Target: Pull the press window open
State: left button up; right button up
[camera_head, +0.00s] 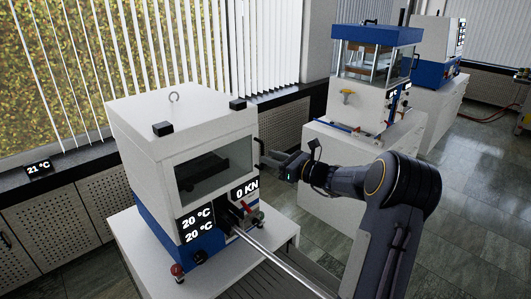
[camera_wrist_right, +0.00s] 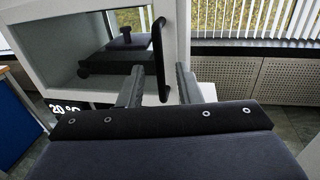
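The white and blue press (camera_head: 150,165) stands on a white cabinet at the left of the head view. Its window (camera_head: 205,170) has a white frame and dark glass and looks closed against the body. A black upright handle (camera_wrist_right: 157,45) sits at the window's right edge. My right gripper (camera_head: 268,161) is at that edge. In the right wrist view its fingers (camera_wrist_right: 160,75) are apart, and the lower part of the handle shows between them. I cannot tell whether either finger touches the handle. My left gripper is not in view.
A long metal lever (camera_head: 275,258) sticks out from the press's front, below my right arm. A second press (camera_head: 375,75) stands on its own cabinet behind. A dark window sill (camera_head: 80,158) runs behind the press. Open tiled floor lies to the right.

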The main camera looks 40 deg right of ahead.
jog(key=shift+x, duration=1.15)
grip_shut()
